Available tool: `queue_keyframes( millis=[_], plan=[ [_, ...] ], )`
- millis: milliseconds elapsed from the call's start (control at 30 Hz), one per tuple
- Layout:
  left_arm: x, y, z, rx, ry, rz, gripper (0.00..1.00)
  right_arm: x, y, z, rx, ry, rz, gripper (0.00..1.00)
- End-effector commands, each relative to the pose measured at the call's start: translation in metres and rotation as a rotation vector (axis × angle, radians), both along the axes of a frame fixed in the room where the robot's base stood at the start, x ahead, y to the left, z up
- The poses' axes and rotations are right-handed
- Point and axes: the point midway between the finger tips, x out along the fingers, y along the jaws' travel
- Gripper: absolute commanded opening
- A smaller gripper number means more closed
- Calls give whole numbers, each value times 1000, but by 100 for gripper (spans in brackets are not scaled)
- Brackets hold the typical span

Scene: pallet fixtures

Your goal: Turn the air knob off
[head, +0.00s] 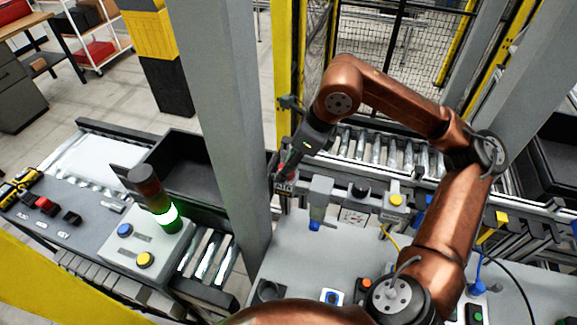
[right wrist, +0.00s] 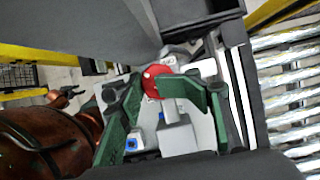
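A red round knob (right wrist: 153,78) shows in the right wrist view, mounted on a grey fixture. The green fingers of my right gripper (right wrist: 147,88) stand apart on either side of it, and the right-hand finger covers part of it. I cannot tell whether either finger touches the knob. In the head view my right gripper (head: 285,172) reaches down beside the grey post, at the back left of the light grey panel (head: 275,235). There the knob is mostly hidden by the gripper, above a small dark label. My left gripper is not in view.
A grey post (head: 228,110) stands just left of my right gripper. A roller conveyor (head: 385,150) runs behind it. A gauge (head: 354,217) and a yellow button (head: 396,200) sit to the right. A signal tower (head: 160,205) lit green stands at the left.

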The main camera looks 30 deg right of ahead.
Motion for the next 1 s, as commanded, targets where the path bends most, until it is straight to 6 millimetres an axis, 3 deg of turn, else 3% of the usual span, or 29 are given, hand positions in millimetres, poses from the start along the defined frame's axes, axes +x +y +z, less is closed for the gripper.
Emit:
queue_keyframes(
  millis=[200,567,767,1000],
  plan=[
    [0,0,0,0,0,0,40,-1,0,-2,-2,5,2,47],
    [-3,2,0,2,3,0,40,-3,0,0,-3,8,4,47],
    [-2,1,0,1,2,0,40,-10,-7,26,-2,4,3,47],
    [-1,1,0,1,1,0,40,-24,-19,73,-2,2,3,47]
  ],
)
